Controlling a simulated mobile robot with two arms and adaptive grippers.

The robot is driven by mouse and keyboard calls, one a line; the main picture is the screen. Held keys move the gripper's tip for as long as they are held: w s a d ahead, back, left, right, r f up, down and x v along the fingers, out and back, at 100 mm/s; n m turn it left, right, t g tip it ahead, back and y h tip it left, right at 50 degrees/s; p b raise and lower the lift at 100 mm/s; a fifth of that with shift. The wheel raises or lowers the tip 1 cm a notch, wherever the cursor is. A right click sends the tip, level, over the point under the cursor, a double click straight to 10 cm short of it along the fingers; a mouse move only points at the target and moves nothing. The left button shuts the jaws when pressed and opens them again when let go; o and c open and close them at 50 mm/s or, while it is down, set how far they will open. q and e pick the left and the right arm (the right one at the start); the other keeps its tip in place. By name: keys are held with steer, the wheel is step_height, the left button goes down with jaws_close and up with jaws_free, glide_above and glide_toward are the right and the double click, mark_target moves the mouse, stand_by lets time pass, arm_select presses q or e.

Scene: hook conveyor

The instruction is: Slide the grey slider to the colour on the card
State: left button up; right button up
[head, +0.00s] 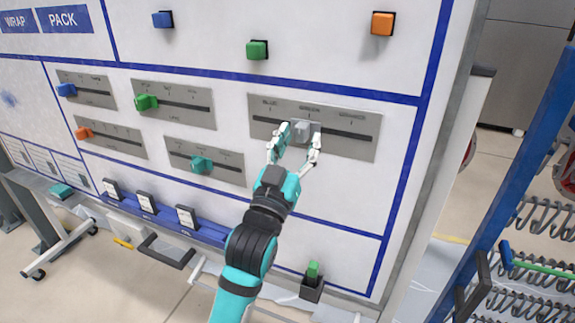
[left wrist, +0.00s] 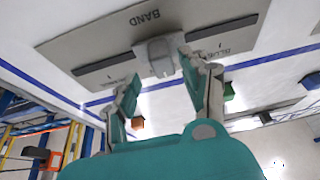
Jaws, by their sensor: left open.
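The grey slider (head: 302,129) sits in the dark slot of a wide grey plate (head: 355,142) on the white board. The plate's labels look like BLUE, GREEN and ORANGE from left to right. The slider is near the middle mark, slightly to its left. My left gripper (head: 299,138) is open, with one finger on each side of the slider. In the left wrist view the slider (left wrist: 156,57) shows between and just beyond the fingertips; contact cannot be told. No coloured card is clearly readable. My right gripper is not in view.
Blue, green and orange blocks are above. Small white cards (head: 147,202) line the lower ledge. A green piece (head: 313,270) stands in a dark holder.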

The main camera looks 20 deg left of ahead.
arm_select(q)
steer(key=v, duration=1)
steer(key=shift+s, duration=0.2)
steer(key=shift+d, duration=0.15)
